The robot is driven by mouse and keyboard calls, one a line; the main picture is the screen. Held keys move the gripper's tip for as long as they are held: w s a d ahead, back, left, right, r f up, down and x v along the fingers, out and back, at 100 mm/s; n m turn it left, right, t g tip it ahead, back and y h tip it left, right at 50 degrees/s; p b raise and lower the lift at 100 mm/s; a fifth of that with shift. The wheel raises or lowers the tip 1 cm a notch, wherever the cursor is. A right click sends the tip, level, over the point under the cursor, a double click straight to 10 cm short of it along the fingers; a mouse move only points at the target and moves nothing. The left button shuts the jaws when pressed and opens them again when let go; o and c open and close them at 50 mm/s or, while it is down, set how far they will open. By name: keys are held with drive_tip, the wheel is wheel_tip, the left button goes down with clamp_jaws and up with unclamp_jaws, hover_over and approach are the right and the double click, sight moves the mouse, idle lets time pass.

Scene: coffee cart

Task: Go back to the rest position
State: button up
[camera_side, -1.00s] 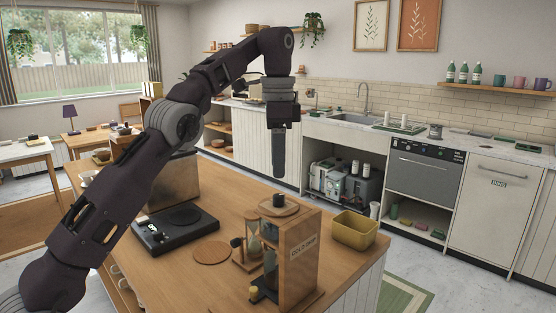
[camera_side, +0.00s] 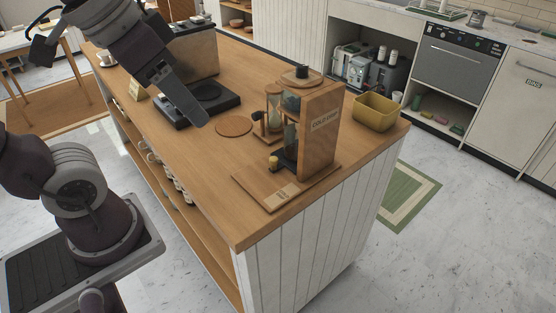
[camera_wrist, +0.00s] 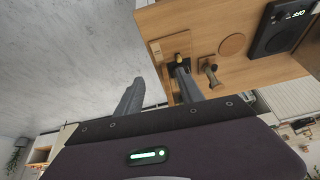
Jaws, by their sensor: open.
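My gripper (camera_side: 200,118) hangs tilted at the upper left of the side view, its fingers pointing down and right. From there it overlaps the black scale-like device (camera_side: 215,98) and the wooden counter. In the wrist view my gripper (camera_wrist: 158,92) has its two fingers spread apart, with only floor and counter edge seen between them. It holds nothing. The wooden cold drip stand (camera_side: 322,130) stands upright on the counter, right of my gripper and apart from it in the side view.
A yellow bin (camera_side: 376,112) sits at the counter's right end. A metal box (camera_side: 193,52) stands behind the device. The counter's front left is clear.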

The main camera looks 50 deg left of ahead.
drive_tip(key=shift+n, duration=0.3)
drive_tip(key=s+f, duration=0.1)
drive_tip(key=f, duration=0.1)
drive_tip(key=s+f, duration=0.1)
drive_tip(key=s, duration=0.1)
drive_tip(key=shift+s+d+f, duration=0.1)
drive_tip(key=shift+f, duration=0.3)
